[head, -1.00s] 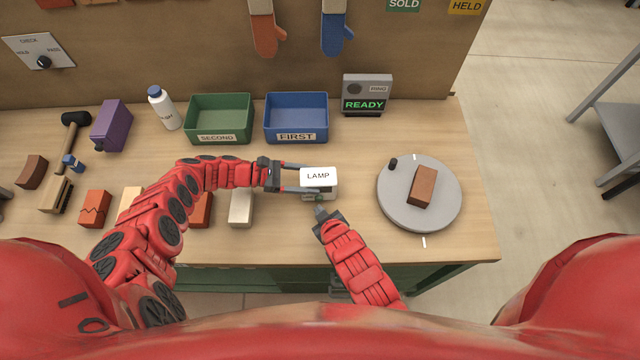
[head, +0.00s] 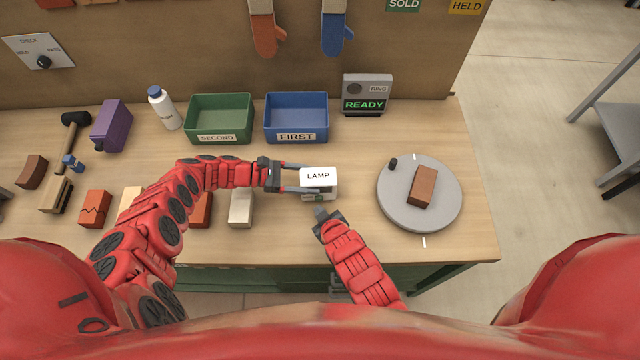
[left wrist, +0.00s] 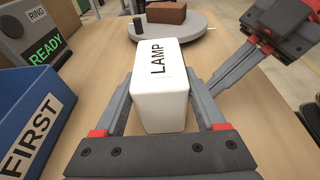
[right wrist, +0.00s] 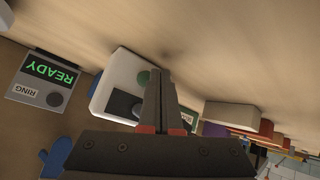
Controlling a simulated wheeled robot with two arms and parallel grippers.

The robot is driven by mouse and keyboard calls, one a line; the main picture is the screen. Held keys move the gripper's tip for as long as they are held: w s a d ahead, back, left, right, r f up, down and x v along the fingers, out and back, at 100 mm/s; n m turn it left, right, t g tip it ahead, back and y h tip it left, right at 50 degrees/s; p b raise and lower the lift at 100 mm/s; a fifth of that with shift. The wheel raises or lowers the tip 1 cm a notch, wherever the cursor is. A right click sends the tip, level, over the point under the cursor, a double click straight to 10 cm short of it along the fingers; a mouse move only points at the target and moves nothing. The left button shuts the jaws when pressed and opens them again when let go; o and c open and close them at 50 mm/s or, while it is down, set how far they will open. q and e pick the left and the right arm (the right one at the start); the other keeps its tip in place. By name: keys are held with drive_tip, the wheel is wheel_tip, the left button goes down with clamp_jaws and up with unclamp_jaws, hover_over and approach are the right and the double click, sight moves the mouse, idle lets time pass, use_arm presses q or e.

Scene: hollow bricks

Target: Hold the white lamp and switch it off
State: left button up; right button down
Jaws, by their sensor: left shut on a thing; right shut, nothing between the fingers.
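My right gripper (head: 320,212) is shut and empty, just in front of the lamp's near face, with a small gap.
A grey turntable (head: 445,205) with a brown brick (head: 423,187) stands to the right. A blue FIRST bin (head: 296,112), a green SECOND bin (head: 219,112) and a READY display (head: 366,92) stand behind. A cream block (head: 241,205) stands left of the lamp.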

drive_tip(key=shift+w, duration=0.15)
idle(0.3)
drive_tip(key=shift+w, duration=0.35)
drive_tip(key=shift+w, duration=0.2)
idle(0.3)
drive_tip(key=shift+s, duration=0.7)
drive_tip(key=shift+s+d, duration=0.15)
drive_tip(key=shift+s, duration=2.85)
